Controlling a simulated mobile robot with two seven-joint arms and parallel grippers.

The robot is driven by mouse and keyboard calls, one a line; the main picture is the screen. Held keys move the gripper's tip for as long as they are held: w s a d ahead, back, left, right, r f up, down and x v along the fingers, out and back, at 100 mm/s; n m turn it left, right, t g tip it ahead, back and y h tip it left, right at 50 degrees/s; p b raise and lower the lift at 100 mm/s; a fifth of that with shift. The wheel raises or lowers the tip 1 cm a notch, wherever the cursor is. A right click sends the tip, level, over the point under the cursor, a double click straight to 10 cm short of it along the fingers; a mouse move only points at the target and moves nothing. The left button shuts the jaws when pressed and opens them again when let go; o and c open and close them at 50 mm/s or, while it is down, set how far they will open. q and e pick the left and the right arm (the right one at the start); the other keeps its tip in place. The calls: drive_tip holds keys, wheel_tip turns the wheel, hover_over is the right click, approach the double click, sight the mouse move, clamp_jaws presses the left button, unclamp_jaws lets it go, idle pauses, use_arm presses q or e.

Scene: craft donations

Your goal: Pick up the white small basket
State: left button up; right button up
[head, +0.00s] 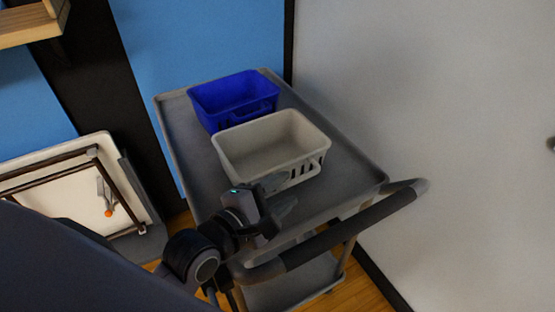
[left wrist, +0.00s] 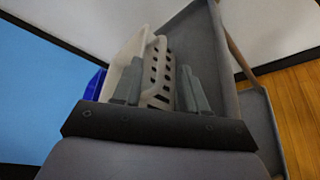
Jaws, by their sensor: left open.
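The white small basket (head: 268,145) is empty and stands upright on the top tray of a grey cart. Its slotted front wall and handle face my left gripper (head: 281,195). The gripper is open at the basket's near side, with one finger overlapping the front wall's lower left part in the head view. In the left wrist view, the basket's slotted wall (left wrist: 157,72) shows between the two fingers (left wrist: 160,88). I cannot tell whether a finger touches it. My right gripper is out of view.
A blue basket (head: 231,97) stands close behind the white one on the cart (head: 345,172). The cart's push handle (head: 345,235) runs along the near side. A white wall is to the right. A framed panel (head: 75,185) leans at left. The tray's right side is clear.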

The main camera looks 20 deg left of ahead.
sight(292, 184)
use_arm(q)
drive_tip(key=x, duration=0.3)
drive_tip(key=f+x, duration=0.1)
drive_tip(key=x, duration=0.1)
drive_tip(key=shift+w+a, duration=0.25)
drive_tip(key=shift+a, duration=0.05)
drive_tip(key=shift+w+d+f, duration=0.1)
drive_tip(key=shift+w+d, duration=0.1)
drive_tip(key=shift+w, duration=0.25)
drive_tip(key=shift+c, duration=0.2)
clamp_jaws()
